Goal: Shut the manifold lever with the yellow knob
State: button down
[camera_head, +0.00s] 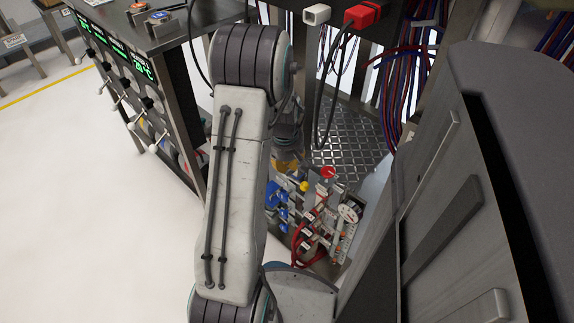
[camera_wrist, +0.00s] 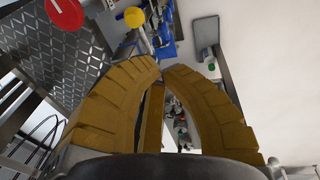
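The manifold (camera_head: 318,222) is a cluster of valves and pipes low beside the cabinet in the head view. Its yellow knob (camera_head: 304,186) sits near its upper edge, with a red knob (camera_head: 327,172) just to the right. In the wrist view the yellow knob (camera_wrist: 133,17) is at the top, beyond the fingertips and apart from them, with the red knob (camera_wrist: 65,12) to its left. My gripper (camera_wrist: 161,68) has ribbed yellow fingers whose tips nearly meet, with nothing between them. In the head view my gripper (camera_head: 287,160) is just above the manifold, partly hidden by my arm.
Blue valve parts (camera_head: 276,196) are at the manifold's left side and red hoses (camera_head: 305,250) below. A diamond-plate panel (camera_head: 345,145) stands behind it. A rack with green displays (camera_head: 120,60) is at the left. Hanging cables (camera_head: 400,90) are at the right. White floor at left is clear.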

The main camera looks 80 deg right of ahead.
jog(key=b, duration=0.5)
send_over(299, 184)
jog(key=w+a, duration=0.2)
jog(key=w, duration=0.1)
notch_tip(299, 184, down, 6)
jog(key=shift+s+d+f+b, duration=0.25)
jog(key=shift+s+f+b, duration=0.3)
jog(key=shift+b, duration=0.3)
jog(key=shift+s+d+f+b, duration=0.15)
jog(key=shift+s+f+b, duration=0.2)
jog(key=shift+s+f, duration=0.3)
jog(key=shift+w, duration=0.1)
jog(key=shift+s+f+p, duration=0.2)
jog(key=shift+s+f, duration=0.05)
jog(key=shift+f, duration=0.25)
jog(key=shift+s+f+p, duration=0.15)
jog(key=shift+s+f, duration=0.1)
jog(key=shift+f, duration=0.2)
jog(key=shift+r, duration=0.1)
